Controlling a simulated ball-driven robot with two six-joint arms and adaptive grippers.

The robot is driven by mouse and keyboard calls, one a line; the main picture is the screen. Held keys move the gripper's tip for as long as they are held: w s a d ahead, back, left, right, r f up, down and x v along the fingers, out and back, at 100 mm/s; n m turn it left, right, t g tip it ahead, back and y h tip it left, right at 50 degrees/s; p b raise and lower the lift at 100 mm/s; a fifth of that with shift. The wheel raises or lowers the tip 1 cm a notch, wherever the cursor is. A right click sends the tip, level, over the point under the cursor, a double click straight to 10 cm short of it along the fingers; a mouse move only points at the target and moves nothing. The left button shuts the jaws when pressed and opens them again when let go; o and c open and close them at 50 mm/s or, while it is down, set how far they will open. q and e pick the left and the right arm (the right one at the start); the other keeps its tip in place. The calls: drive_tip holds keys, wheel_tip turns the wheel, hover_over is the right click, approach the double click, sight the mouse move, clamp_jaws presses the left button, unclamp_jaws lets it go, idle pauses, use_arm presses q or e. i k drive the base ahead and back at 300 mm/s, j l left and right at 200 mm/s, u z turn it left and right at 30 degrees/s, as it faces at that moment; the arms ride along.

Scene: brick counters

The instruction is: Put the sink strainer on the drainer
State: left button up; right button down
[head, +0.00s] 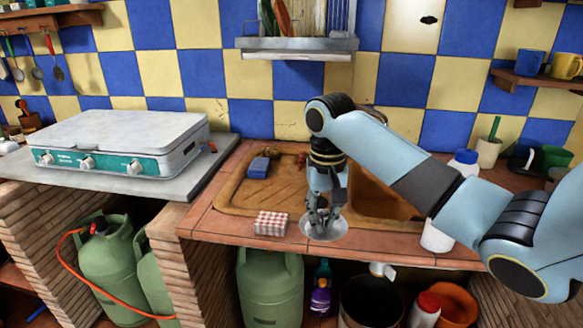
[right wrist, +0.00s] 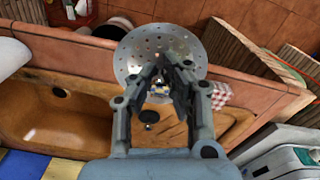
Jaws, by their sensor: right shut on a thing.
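The sink strainer (head: 323,230) is a round metal disc with many small holes. It shows at the counter's front, below my right gripper (head: 322,213), and in the right wrist view the strainer (right wrist: 137,50) lies across the fingertips. My right gripper (right wrist: 166,72) is shut on the strainer, its fingers pointing down at the disc's middle. The grip point is partly hidden by the fingers. I cannot tell whether the disc touches the counter. The ribbed drainer (head: 285,183) is the tan left part of the sink, with a blue sponge (head: 259,167) on it. My left gripper is not in view.
A red-checked block (head: 271,223) stands just left of the strainer. The sink basin (head: 378,200) lies behind my right arm. A white bottle (head: 437,238) stands to the right. A stove (head: 125,142) is on the left counter. A dish rack (head: 297,44) hangs on the wall.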

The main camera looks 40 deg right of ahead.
sight(285, 198)
drive_tip(key=i+l, duration=0.3)
drive_tip(key=l, duration=0.15)
drive_tip(key=i+l, duration=0.3)
drive_tip(key=l, duration=0.1)
